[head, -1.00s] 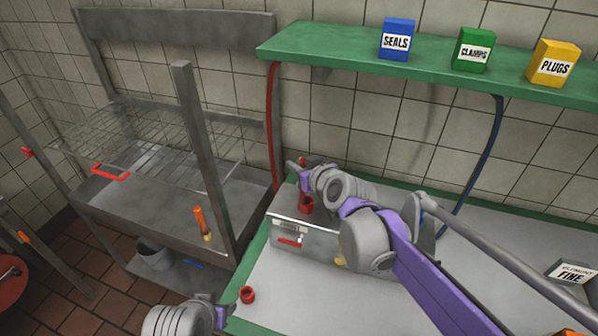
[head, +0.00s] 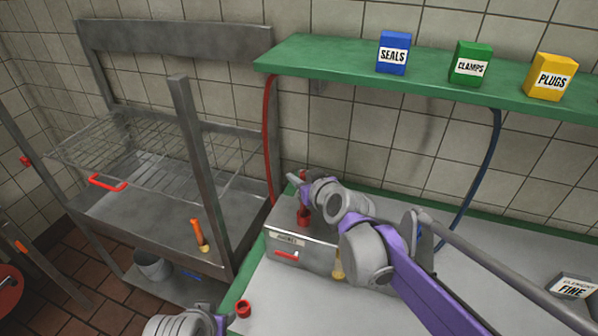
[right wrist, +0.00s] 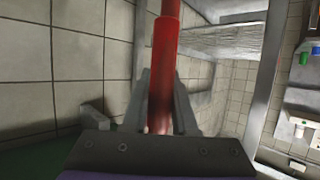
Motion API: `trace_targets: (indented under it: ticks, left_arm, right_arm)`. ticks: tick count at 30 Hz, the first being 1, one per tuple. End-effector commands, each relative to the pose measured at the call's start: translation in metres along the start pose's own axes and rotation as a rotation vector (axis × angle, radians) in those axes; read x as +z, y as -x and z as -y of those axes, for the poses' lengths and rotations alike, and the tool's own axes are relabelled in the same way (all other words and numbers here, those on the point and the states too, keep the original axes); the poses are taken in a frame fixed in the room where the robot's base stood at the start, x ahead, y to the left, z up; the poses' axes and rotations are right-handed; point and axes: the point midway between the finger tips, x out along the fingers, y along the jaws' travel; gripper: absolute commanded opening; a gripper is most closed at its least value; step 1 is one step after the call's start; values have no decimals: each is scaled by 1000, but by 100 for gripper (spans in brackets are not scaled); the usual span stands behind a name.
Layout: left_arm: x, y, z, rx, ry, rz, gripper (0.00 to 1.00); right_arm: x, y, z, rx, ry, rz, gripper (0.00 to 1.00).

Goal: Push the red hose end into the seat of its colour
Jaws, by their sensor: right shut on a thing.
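The red hose (head: 268,140) hangs from the green shelf at the left and runs down behind the bench's back edge. My right gripper (head: 298,183) is shut on the red hose end, just above the grey box. In the right wrist view the red hose end (right wrist: 164,70) stands between the two fingers (right wrist: 160,105). A red seat (head: 304,216) is on the box top, below the gripper. The gripper and wrist partly cover this spot, so I cannot tell whether hose end and seat touch. Only part of my left arm shows at the bottom edge; its fingertips are out of view.
The grey box (head: 290,250) has a red-handled front. A yellow part (head: 338,265) shows beside my right arm. A loose red ring (head: 243,309) lies at the bench's front left. A blue hose (head: 490,160) hangs at right. A metal rack (head: 140,215) stands left.

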Motion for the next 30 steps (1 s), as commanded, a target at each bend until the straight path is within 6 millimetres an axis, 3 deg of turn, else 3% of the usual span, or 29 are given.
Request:
trace_targets:
  ticks: [10,30]
  left_arm:
    - [13,-7,0,0,0,15,50]
    - [14,-7,0,0,0,16,50]
  right_arm:
    - [27,-11,0,0,-1,1,0]
    - [29,-12,0,0,0,0,0]
